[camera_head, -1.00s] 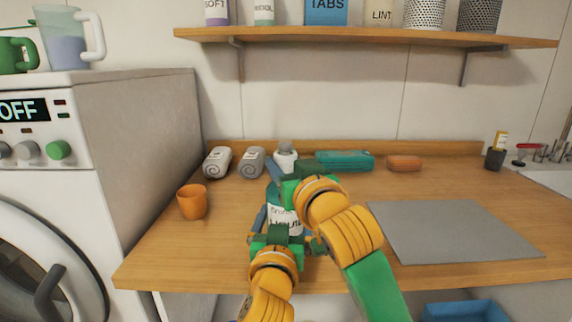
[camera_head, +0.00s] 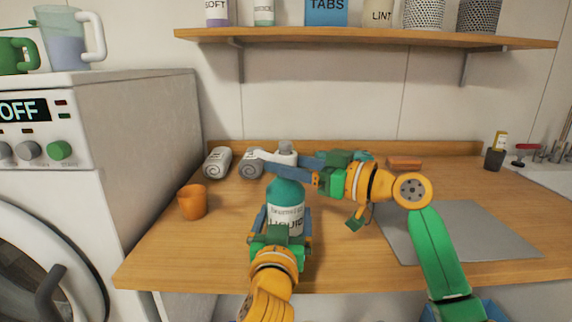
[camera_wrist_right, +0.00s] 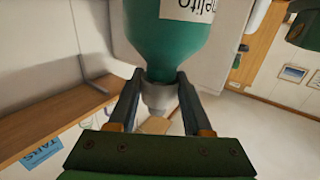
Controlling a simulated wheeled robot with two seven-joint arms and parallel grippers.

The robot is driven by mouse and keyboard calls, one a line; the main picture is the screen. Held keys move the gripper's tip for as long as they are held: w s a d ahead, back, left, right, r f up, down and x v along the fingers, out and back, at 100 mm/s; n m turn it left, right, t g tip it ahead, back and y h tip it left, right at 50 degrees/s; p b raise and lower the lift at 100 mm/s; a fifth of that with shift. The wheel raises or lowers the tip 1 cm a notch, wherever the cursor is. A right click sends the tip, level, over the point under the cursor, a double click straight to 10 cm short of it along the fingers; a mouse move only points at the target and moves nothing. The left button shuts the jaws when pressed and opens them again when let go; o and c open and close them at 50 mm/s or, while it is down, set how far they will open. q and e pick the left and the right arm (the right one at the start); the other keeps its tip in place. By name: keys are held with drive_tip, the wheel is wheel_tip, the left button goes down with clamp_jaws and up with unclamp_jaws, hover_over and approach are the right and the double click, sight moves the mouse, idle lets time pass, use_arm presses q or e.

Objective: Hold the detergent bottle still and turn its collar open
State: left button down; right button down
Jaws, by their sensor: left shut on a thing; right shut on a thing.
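The teal detergent bottle (camera_head: 286,194) stands upright on the counter, its white label facing me. My left gripper (camera_head: 283,222) is shut around its lower body from the front. The pale grey collar (camera_head: 286,148) tops the bottle. My right gripper (camera_head: 290,167) reaches in from the right and is shut on the collar, its fingers partly covering the neck. In the right wrist view the bottle (camera_wrist_right: 180,48) appears upside down, with the grey collar (camera_wrist_right: 159,96) between the fingertips (camera_wrist_right: 160,85).
An orange cup (camera_head: 192,202) stands to the left. Rolled grey towels (camera_head: 217,163) lie behind, and a teal pack (camera_head: 365,156) is partly hidden by my right gripper. An orange bar (camera_head: 404,162) and a grey mat (camera_head: 475,230) lie to the right. A shelf (camera_head: 360,37) hangs above.

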drive_tip(key=shift+w+d+f+n+g+y, duration=0.2)
drive_tip(key=shift+w+n+g+y, duration=0.15)
drive_tip(key=shift+g, duration=0.25)
drive_tip(key=shift+s+g, duration=0.15)
drive_tip(key=shift+g, duration=0.15)
drive_tip(key=shift+s+n+y, duration=0.1)
drive_tip(key=shift+n+y, duration=0.25)
drive_tip(key=shift+n, duration=0.1)
drive_tip(key=shift+c, duration=1.5)
unclamp_jaws()
drive_tip(key=shift+a+r, duration=0.1)
drive_tip(key=v, duration=1.2)
drive_tip(key=shift+r, duration=0.1)
